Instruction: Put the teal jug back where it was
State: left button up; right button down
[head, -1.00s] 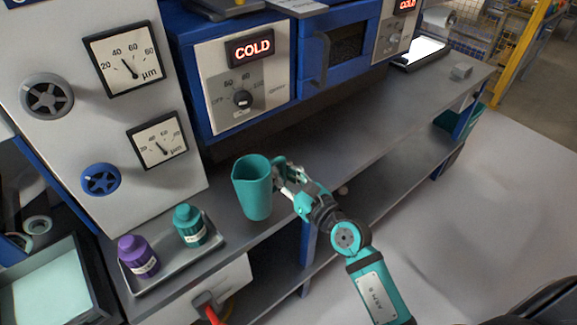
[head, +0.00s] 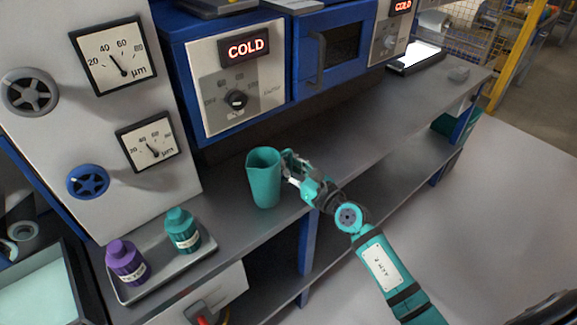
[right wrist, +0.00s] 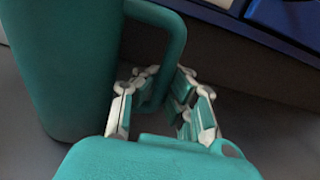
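The teal jug (head: 264,182) is upright over the worktop, near its front edge, to the right of the tray. I cannot tell whether its base touches the worktop. My right gripper (head: 289,168) comes in from the right at the jug's handle side. In the right wrist view, the gripper's fingers (right wrist: 167,88) lie on both sides of the jug's handle (right wrist: 178,42) and look shut on it; the jug's body (right wrist: 65,70) fills the left. My left gripper is not in view.
A grey tray (head: 150,289) holds a purple bottle (head: 125,262) and a teal bottle (head: 182,230), left of the jug. A blue unit with a COLD display (head: 246,49) stands behind. The worktop (head: 365,120) is clear to the jug's right, up to a lit tablet (head: 417,55).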

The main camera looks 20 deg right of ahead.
jog(key=c, duration=2)
grip_release()
jog(key=shift+f, duration=0.15)
jog(key=shift+c, duration=0.2)
jog(key=o, duration=0.6)
jog(key=shift+c, duration=0.2)
jog(key=shift+s, duration=0.25)
jog(key=b+v, duration=0.1)
jog(key=v, duration=1)
jog(key=shift+s+d+r, duration=0.15)
jog(key=shift+s+r, duration=0.15)
